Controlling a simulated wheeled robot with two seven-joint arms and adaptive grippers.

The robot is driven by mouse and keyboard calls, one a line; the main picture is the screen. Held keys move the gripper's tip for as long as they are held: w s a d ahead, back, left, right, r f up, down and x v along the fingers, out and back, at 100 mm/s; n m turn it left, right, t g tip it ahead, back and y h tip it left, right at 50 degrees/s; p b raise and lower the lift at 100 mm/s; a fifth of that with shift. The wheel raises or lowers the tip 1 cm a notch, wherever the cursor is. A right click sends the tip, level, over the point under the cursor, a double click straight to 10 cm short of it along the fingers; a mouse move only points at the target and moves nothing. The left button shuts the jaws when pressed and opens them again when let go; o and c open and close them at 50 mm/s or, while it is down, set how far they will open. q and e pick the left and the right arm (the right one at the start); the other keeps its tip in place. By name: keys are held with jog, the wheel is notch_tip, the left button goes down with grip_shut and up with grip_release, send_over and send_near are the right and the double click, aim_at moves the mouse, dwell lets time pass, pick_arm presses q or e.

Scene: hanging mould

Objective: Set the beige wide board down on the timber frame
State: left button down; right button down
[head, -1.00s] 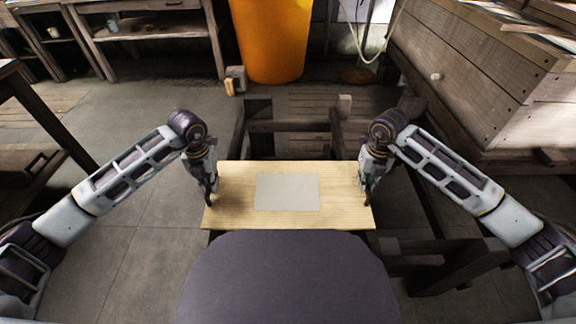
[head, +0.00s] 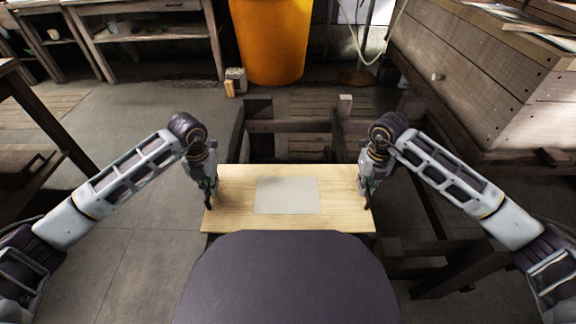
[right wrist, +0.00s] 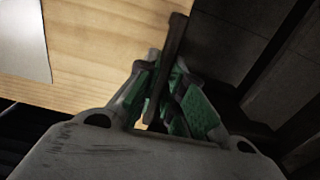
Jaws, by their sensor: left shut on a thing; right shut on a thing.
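The beige wide board (head: 236,211) lies flat and level in front of my body, with a pale grey sheet (head: 286,195) on its middle. My left gripper (head: 209,202) is shut on the board's left end. My right gripper (head: 366,203) is shut on its right end. In the right wrist view the green-padded fingers of the right gripper (right wrist: 172,100) close at the edge of the board (right wrist: 95,50). The dark timber frame (head: 290,126) shows beyond and to the right of the board. The board hides part of it, and I cannot tell whether they touch.
An orange barrel (head: 272,40) stands at the back, with a small grey block (head: 236,76) beside it. A large wooden crate (head: 470,80) stands at the right. A wooden bench (head: 150,30) is at the back left. The grey floor at the left is open.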

pick_arm(q)
jog(key=shift+f, duration=0.25)
pick_arm(e)
jog(key=shift+f, duration=0.25)
pick_arm(q)
jog(key=c, duration=1.5)
grip_release()
pick_arm(e)
jog(key=c, duration=1.5)
grip_release()
pick_arm(q)
jog(key=shift+r, duration=0.15)
jog(key=shift+r, duration=5.9)
pick_arm(e)
jog(key=shift+r, duration=0.1)
jog(key=shift+r, duration=5.9)
pick_arm(q)
jog(key=shift+r, duration=0.15)
pick_arm(e)
jog(key=shift+r, duration=0.15)
